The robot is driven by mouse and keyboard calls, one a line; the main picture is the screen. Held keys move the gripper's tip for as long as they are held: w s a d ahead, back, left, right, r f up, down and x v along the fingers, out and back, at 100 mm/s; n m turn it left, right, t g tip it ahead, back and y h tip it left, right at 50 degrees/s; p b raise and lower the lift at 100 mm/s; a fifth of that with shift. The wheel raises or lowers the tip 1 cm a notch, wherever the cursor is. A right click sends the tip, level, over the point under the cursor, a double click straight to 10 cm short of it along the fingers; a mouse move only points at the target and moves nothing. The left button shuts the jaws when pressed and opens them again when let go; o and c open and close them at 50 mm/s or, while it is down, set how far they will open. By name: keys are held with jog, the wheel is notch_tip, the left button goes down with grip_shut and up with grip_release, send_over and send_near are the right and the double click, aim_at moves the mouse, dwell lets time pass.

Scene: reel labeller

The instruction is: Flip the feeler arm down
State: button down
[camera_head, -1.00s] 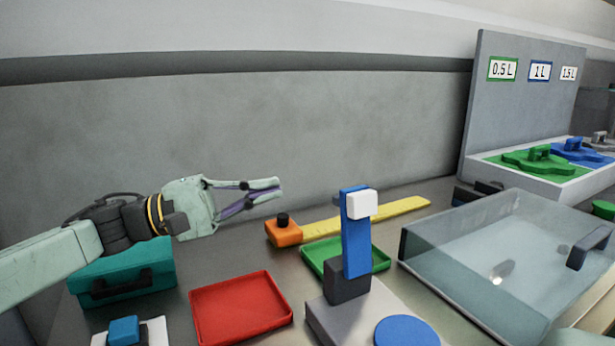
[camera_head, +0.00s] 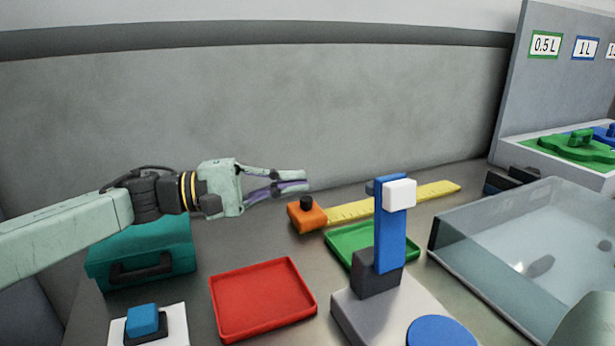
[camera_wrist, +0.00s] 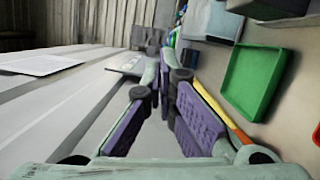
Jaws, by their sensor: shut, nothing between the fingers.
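The feeler arm is a blue upright bar (camera_head: 388,235) with a white block (camera_head: 399,194) at its top. It stands upright from a dark grey mount (camera_head: 376,277) on a light grey base (camera_head: 350,315) with a blue disc (camera_head: 441,332). My gripper (camera_head: 306,180) is shut and empty, pointing right above the back of the table, left of the feeler arm and apart from it. In the wrist view, its purple-padded fingers (camera_wrist: 165,85) show with nothing held. I cannot make out the feeler arm clearly there.
An orange block with a yellow ruler (camera_head: 350,211) lies near my fingertips. A green tray (camera_head: 345,250) is behind the feeler arm. A red tray (camera_head: 263,300), teal case (camera_head: 140,250) and blue button (camera_head: 143,319) are left. A clear bin (camera_head: 520,240) stands right.

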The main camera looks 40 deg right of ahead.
jog(key=s+d+r+p, duration=0.1)
jog(key=s+d+p, duration=0.3)
jog(key=s, duration=0.4)
jog(key=shift+d, duration=0.9)
jog(key=shift+s+r, duration=0.1)
jog(key=shift+s, duration=0.1)
